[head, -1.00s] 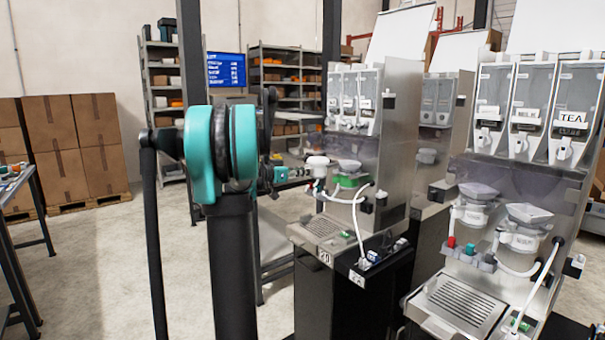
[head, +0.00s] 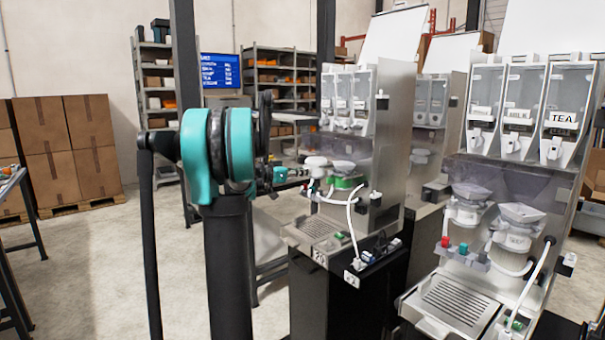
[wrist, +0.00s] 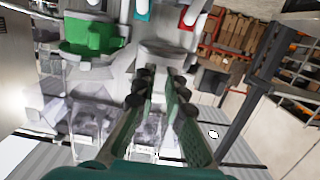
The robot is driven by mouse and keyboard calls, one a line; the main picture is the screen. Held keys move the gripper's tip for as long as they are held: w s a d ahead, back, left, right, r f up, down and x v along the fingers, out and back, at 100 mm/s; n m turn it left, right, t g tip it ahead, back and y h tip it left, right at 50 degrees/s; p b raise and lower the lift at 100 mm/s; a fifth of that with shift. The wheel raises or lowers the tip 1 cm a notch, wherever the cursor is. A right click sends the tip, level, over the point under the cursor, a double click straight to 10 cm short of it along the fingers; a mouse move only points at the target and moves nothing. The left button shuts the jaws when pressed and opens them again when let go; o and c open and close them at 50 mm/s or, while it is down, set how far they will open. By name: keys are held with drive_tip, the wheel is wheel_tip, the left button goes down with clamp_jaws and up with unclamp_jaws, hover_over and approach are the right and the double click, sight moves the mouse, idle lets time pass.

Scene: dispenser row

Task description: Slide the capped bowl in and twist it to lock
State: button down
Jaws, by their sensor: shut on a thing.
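The capped bowl, pale with a white round top, shows in the head view (head: 316,162) at the front of the middle dispenser (head: 390,150). In the wrist view its pale edge (wrist: 165,50) is between and just beyond my fingertips. My gripper (wrist: 157,76) is shut on it; in the head view only a small teal part of my gripper (head: 280,174) shows behind my arm. A second bowl with a green part (head: 346,182) sits right beside it, and shows green in the wrist view (wrist: 92,36). I cannot tell whether the held bowl touches its seat.
A white hose (head: 352,215) hangs in front of the middle dispenser, above its drip tray (head: 320,228). Another dispenser (head: 520,180) with a TEA label stands at right. Stacked boxes (head: 65,150) and shelves (head: 270,75) stand behind.

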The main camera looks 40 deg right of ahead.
drive_tip(key=shift+s+d, duration=0.15)
drive_tip(key=shift+d, duration=1.25)
drive_tip(key=shift+d, duration=0.15)
drive_tip(key=shift+f, duration=0.1)
drive_tip(key=shift+g, duration=0.3)
drive_tip(key=shift+w+m+g+y, duration=0.3)
drive_tip(key=shift+w+m+g, duration=0.25)
drive_tip(key=shift+m+g, duration=0.3)
drive_tip(key=shift+g, duration=0.25)
drive_tip(key=shift+w+d+m+g, duration=0.1)
drive_tip(key=shift+w+m+g, duration=0.2)
drive_tip(key=shift+m+g, duration=0.2)
drive_tip(key=shift+w+m+g+y, duration=0.2)
drive_tip(key=shift+m+g+y, duration=0.2)
drive_tip(key=shift+g, duration=0.2)
drive_tip(key=shift+d, duration=0.1)
